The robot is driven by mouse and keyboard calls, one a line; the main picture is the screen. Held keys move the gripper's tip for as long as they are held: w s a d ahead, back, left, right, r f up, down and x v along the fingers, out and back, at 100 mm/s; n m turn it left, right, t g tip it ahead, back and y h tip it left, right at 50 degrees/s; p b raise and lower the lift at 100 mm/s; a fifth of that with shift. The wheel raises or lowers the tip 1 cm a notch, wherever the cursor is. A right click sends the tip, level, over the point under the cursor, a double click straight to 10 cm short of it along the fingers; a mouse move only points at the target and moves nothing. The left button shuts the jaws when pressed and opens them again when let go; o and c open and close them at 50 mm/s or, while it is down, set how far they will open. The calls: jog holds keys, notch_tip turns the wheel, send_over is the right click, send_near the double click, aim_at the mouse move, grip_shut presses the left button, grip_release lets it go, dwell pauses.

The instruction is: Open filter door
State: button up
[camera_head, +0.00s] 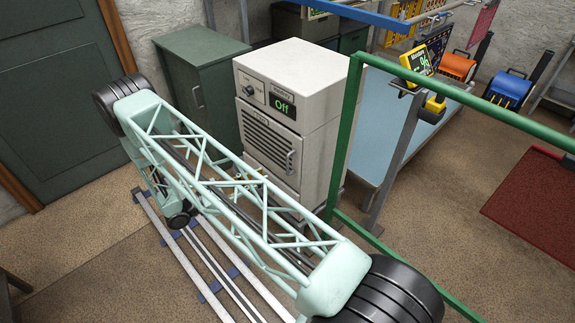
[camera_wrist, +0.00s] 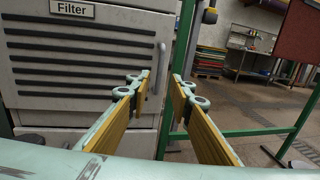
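The filter door (camera_wrist: 85,65) is a louvred, off-white panel labelled "Filter" in the wrist view. It looks shut. It is on the front of a pale boxy machine (camera_head: 315,70), which has a knob and a display reading "Off". A vertical bar handle (camera_wrist: 160,62) is at the door's right side; it also shows in the head view (camera_head: 290,162). My gripper (camera_wrist: 163,86) is open, with yellow-padded fingers and nothing visible between them. Its fingertips appear just below and either side of the handle, seemingly short of it. My arm hides the machine's lower front in the head view.
A green frame (camera_head: 347,130) stands close to the machine's right side. A green-grey cabinet (camera_head: 203,80) is on its left. A blue table (camera_head: 385,120) with tools stands behind the frame. Brown floor is open in between.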

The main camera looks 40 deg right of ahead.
aim_at(288, 173)
jog(key=shift+s+d+b, duration=0.3)
jog(key=shift+s+d, duration=0.1)
jog(key=shift+d, duration=1.85)
jog(key=shift+s+d+b, duration=0.3)
jog(key=shift+s+d, duration=0.15)
jog(key=shift+d, duration=1.8)
jog(key=shift+s+d+b, duration=0.3)
jog(key=shift+s+d, duration=0.1)
jog(key=shift+d, duration=1.85)
grip_shut()
